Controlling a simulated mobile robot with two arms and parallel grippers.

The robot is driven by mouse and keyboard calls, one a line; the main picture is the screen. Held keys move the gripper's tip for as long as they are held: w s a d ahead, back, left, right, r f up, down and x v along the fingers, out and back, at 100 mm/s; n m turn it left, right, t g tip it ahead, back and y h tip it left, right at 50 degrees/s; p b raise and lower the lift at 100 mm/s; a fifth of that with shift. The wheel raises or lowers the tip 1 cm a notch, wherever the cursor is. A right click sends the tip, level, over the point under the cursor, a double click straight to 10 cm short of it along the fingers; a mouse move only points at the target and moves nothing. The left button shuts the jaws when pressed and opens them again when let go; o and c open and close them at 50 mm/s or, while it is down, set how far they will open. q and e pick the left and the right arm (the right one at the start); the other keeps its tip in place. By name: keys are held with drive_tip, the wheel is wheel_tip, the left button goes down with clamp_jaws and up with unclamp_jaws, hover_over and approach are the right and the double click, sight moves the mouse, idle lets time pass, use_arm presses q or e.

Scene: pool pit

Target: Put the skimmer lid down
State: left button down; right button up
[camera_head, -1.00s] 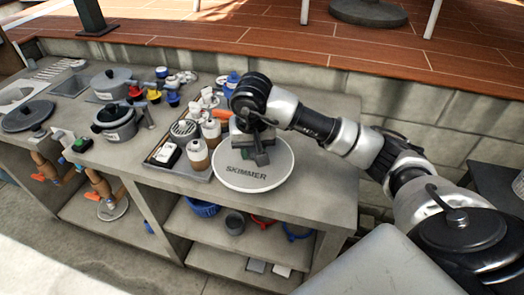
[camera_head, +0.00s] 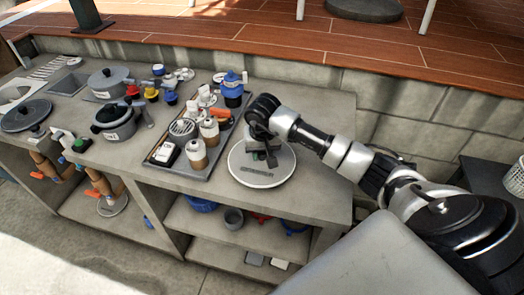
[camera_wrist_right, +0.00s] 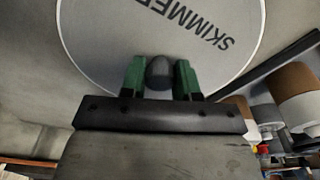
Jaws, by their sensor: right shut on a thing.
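The skimmer lid (camera_head: 244,178) is a pale round disc with dark lettering, near the right part of the grey counter. My right gripper (camera_head: 265,153) is above the middle of the lid, fingers down. In the right wrist view, its green-tipped fingers (camera_wrist_right: 159,78) are shut on the lid's dark round knob (camera_wrist_right: 158,72). The wrist view also shows the lid (camera_wrist_right: 105,35) with its word SKIMMER. The lid looks level and at or very near the counter top; I cannot tell whether it touches. My left gripper is not in view.
A dark tray (camera_head: 188,174) with several bottles stands just left of the lid. A blue-topped jar (camera_head: 233,91) is behind it. Grey pots (camera_head: 113,119) stand further left. The counter (camera_head: 318,115) is clear to the right of the lid, up to a block wall (camera_head: 420,110).

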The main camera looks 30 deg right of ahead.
sight(262, 156)
drive_tip(key=o, duration=1)
drive_tip(key=shift+f, duration=0.1)
drive_tip(key=shift+o, duration=0.2)
drive_tip(key=shift+r, duration=0.25)
wheel_tip(262, 156, up, 12)
drive_tip(key=s+b, duration=0.1)
drive_tip(key=b, duration=0.1)
drive_tip(key=shift+s+a+f+b, duration=0.15)
drive_tip(key=shift+a+b, duration=0.15)
drive_tip(key=shift+b, duration=0.05)
drive_tip(key=shift+a, duration=0.1)
